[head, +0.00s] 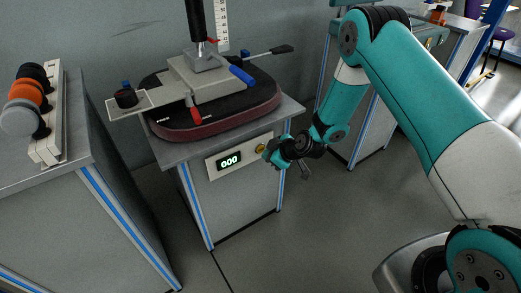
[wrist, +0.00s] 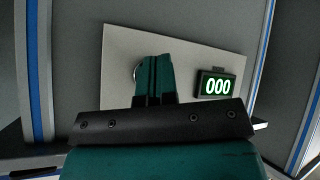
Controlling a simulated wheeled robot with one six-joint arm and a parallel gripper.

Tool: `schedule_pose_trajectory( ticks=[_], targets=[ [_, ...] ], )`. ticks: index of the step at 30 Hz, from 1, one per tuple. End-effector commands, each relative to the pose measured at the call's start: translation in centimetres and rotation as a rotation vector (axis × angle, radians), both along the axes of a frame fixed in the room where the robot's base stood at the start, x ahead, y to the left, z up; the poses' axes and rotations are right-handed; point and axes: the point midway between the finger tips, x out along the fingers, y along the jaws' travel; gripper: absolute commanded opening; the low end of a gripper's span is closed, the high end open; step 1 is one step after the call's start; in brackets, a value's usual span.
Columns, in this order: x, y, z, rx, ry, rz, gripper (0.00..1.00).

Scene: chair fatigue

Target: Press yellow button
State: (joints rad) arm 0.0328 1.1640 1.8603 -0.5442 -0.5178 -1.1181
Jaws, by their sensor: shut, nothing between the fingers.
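The yellow button (head: 261,148) sits on a pale panel on the front of the test stand, right of the green display. My gripper (head: 269,153) is close in front of the panel, just right of and beside the button in the head view. In the wrist view my gripper's teal fingers (wrist: 155,77) are shut together and empty, pointing at the panel (wrist: 190,50). They cover most of the button there; only a pale rim (wrist: 135,73) shows at their left. I cannot tell whether the fingertips touch the button. The display (head: 229,161) reads 000, also in the wrist view (wrist: 217,87).
A chair seat (head: 215,118) with a metal fixture lies on the stand's top. A grey cabinet (head: 75,225) with several round discs (head: 29,97) on a rack stands at the left. Another bench (head: 373,125) is behind my arm. The floor in front is clear.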

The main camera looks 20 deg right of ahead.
Motion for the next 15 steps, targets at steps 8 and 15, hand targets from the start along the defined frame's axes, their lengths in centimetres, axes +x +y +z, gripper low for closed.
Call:
schedule_pose_trajectory(
  ticks=[8, 15],
  targets=[
    [-0.51, -0.17, 0.02, 0.0, 0.0, 0.0, 0.0],
    [-1.07, -0.36, 0.03, 0.002, 0.002, -0.001, 0.0]
  ],
)
